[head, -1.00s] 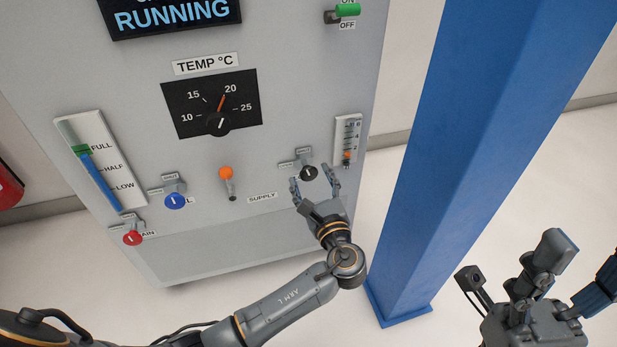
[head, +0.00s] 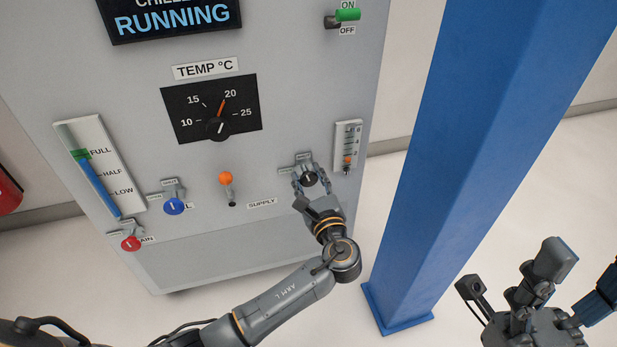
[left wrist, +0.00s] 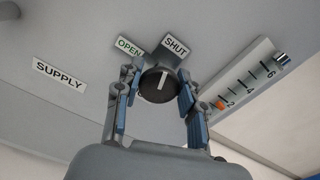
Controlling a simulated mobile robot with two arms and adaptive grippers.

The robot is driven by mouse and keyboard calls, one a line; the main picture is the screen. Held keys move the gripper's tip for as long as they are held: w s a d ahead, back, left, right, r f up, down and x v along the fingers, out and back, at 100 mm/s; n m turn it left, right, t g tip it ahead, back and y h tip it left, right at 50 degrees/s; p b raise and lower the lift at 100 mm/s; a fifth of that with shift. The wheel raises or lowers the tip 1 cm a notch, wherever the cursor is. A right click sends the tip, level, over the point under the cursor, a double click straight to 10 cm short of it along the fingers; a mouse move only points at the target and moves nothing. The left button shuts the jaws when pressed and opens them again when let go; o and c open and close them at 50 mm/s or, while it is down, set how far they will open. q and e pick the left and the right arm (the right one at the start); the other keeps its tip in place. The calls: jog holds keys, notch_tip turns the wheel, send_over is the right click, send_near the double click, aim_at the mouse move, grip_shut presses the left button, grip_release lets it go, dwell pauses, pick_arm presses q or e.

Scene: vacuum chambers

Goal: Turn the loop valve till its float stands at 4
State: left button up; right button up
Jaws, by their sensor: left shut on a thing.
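The loop valve is a round black knob with a white pointer line (left wrist: 157,92), low on the right of the grey cabinet front. It also shows in the head view (head: 309,180). My left gripper (head: 311,180) is shut on the knob, with one finger on each side in the left wrist view (left wrist: 157,97). The pointer is directed up between the OPEN and SHUT labels, nearer SHUT.
A blue column (head: 470,150) stands right of the cabinet, close to my left arm. Left of the valve are an orange-tipped lever (head: 226,180), a blue knob (head: 174,207) and a red knob (head: 131,243). A green switch (head: 347,15) is higher up.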

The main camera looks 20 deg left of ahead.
pick_arm(q)
jog(key=shift+r+n+p, duration=0.15)
jog(key=shift+n+p, duration=0.4)
jog(key=shift+n, duration=0.25)
jog(key=shift+a+n, duration=0.1)
jog(key=shift+n, duration=0.8)
jog(key=o, duration=1.2)
jog(key=shift+s, duration=0.1)
jog(key=v, duration=1.2)
